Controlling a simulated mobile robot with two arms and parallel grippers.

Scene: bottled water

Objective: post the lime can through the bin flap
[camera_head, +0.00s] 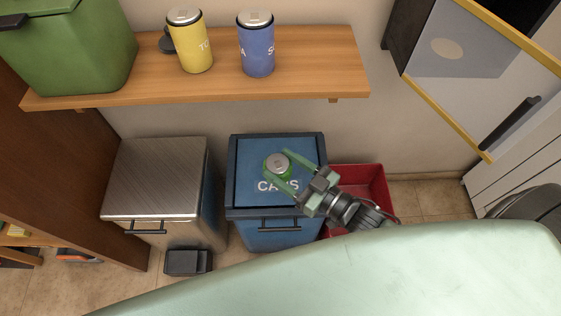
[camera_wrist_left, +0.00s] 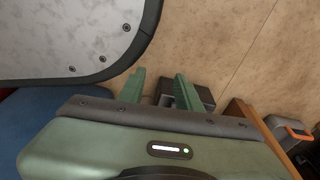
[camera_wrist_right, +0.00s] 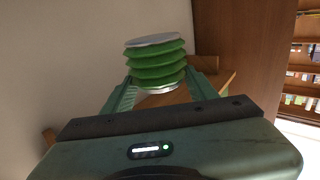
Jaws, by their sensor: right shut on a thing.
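The lime can (camera_head: 277,163) is a small green can with a silver top. In the right wrist view the lime can (camera_wrist_right: 157,65) shows ribbed green sides and sits between both fingers. My right gripper (camera_head: 278,168) is shut on it, over the flap (camera_head: 262,150) of the blue bin (camera_head: 275,238). The flap is marked CANS, partly covered by the can and fingers, and looks flat. I cannot tell how high the can is above it. My left gripper (camera_wrist_left: 160,90) shows only in its wrist view, fingers apart and empty.
A steel bin (camera_head: 155,180) stands left of the blue bin, and a red crate (camera_head: 372,178) right. Above is a wooden shelf (camera_head: 215,80) with a yellow can (camera_head: 190,45), a blue can (camera_head: 257,50) and a green container (camera_head: 70,50). A small black box (camera_head: 188,262) lies in front.

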